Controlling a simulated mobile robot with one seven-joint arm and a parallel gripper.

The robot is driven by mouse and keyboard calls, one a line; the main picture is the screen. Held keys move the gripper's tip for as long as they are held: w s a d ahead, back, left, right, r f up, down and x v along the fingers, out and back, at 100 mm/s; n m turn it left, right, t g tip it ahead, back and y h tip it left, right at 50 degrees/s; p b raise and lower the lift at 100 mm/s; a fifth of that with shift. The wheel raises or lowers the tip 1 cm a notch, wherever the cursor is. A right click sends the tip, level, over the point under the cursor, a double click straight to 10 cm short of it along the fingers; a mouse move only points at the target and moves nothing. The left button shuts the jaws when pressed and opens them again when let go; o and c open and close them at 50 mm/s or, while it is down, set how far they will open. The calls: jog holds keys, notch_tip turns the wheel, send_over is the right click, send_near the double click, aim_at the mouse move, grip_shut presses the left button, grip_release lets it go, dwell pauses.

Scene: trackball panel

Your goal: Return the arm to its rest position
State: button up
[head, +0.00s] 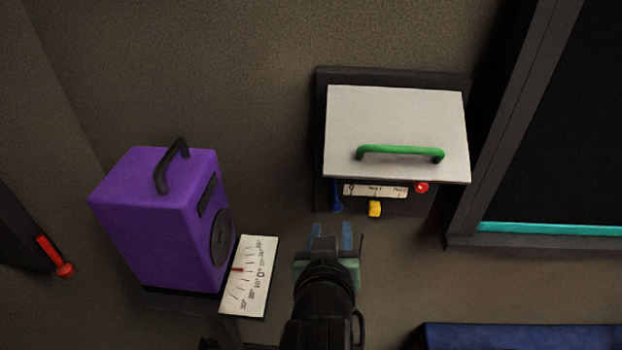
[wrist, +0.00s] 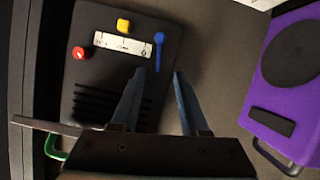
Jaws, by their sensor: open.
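My gripper (head: 331,238) is at the lower middle of the head view, at the end of my dark arm (head: 322,305). Its two bluish fingers are spread apart with nothing seen between them. In the wrist view the gripper (wrist: 158,78) points toward the dark panel (wrist: 150,25), its fingers in front of the panel's edge. In the head view the gripper is below the panel, apart from it in the picture; the depth gap is hard to tell. The panel bears a red knob (head: 421,187), a yellow knob (head: 374,209), a blue lever (head: 337,198) and a white scale (head: 375,191).
A pale cover (head: 395,120) with a green handle (head: 400,152) juts out above the panel's controls. A purple box (head: 150,230) and a tilted white dial plate (head: 249,276) stand left of my gripper. A dark-framed screen (head: 560,130) is at right, a blue surface (head: 520,337) at lower right.

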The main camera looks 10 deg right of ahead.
jog(key=w+a+r+n+t+y, duration=0.15)
jog(key=a+r, duration=0.25)
jog(key=r, duration=0.4)
jog(key=a+r+t+y, duration=0.1)
jog(key=a+r+t, duration=0.15)
jog(key=r, duration=0.45)
jog(key=a+r+t+y, duration=0.2)
jog(key=a+r, duration=0.2)
jog(key=r, duration=0.4)
jog(key=s+r+t, duration=0.4)
jog(key=s+r, duration=0.2)
jog(key=r, duration=0.4)
jog(key=s+r+t, duration=0.4)
jog(key=s+r, duration=0.2)
jog(key=r, duration=0.4)
jog(key=shift+s+r+t, duration=0.15)
jog(key=shift+r+t, duration=0.15)
jog(key=shift+a+f, duration=0.1)
jog(key=shift+a, duration=0.05)
